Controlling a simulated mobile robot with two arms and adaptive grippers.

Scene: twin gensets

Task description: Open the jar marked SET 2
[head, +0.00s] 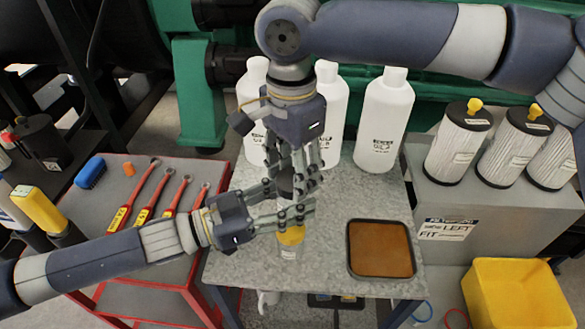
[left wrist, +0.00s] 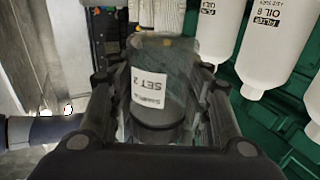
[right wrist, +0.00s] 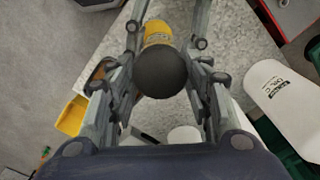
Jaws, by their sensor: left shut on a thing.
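The SET 2 jar (left wrist: 180,90) is a dark jar with a white label, upside down in the left wrist view. My left gripper (head: 285,205) is shut on its body from the side. The left wrist view shows its fingers on both sides of the jar. The jar's round dark lid (right wrist: 160,73) shows in the right wrist view. My right gripper (head: 293,172) points down over the jar, with its fingers spread on either side of the lid; it looks open. In the head view the fingers hide most of the jar (head: 286,184).
A yellow-lidded jar (head: 291,236) stands on the grey table (head: 335,205) close in front of the grippers. A tray with a brown bottom (head: 381,249) lies to the right. Several white oil bottles (head: 382,120) stand behind. A red-edged cart with wrenches (head: 142,195) is at left.

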